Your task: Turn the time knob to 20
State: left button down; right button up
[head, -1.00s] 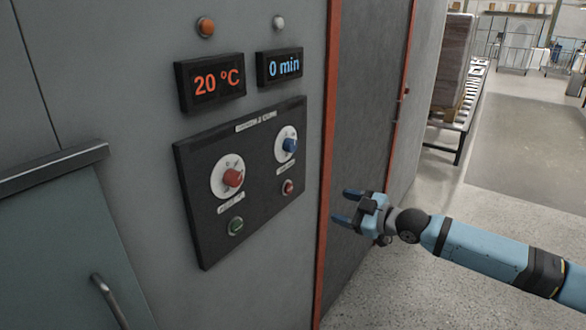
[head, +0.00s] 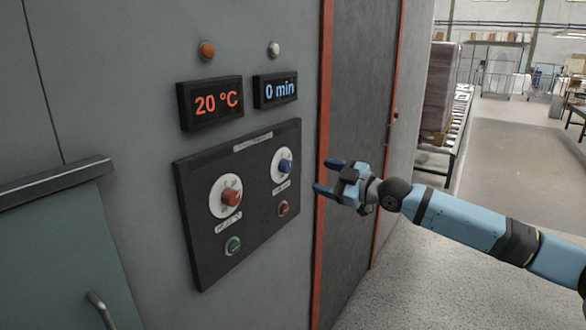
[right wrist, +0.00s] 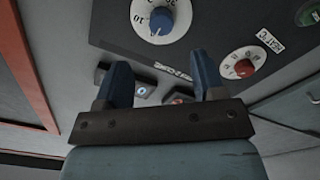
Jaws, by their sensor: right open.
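The blue time knob (head: 285,166) sits on a white dial at the upper right of the black control panel (head: 262,208). It also shows at the top of the right wrist view (right wrist: 160,22). The time display (head: 277,90) above it reads 0 min. My right gripper (head: 325,177) is open and empty, to the right of the panel in the head view and apart from the knob. Its two blue fingers (right wrist: 162,82) show in the right wrist view, with the knob beyond them. My left gripper is not in view.
A red knob (head: 231,197) sits left of the blue one, under a display reading 20 °C (head: 211,103). Green (head: 233,246) and red (head: 283,208) buttons lie below the knobs. An orange-red door frame (head: 321,210) stands right of the panel.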

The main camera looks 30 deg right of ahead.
aim_at(290, 168)
jog(key=p+x, duration=0.1)
jog(key=x, duration=0.9)
jog(key=shift+s, duration=0.1)
jog(key=c, duration=0.9)
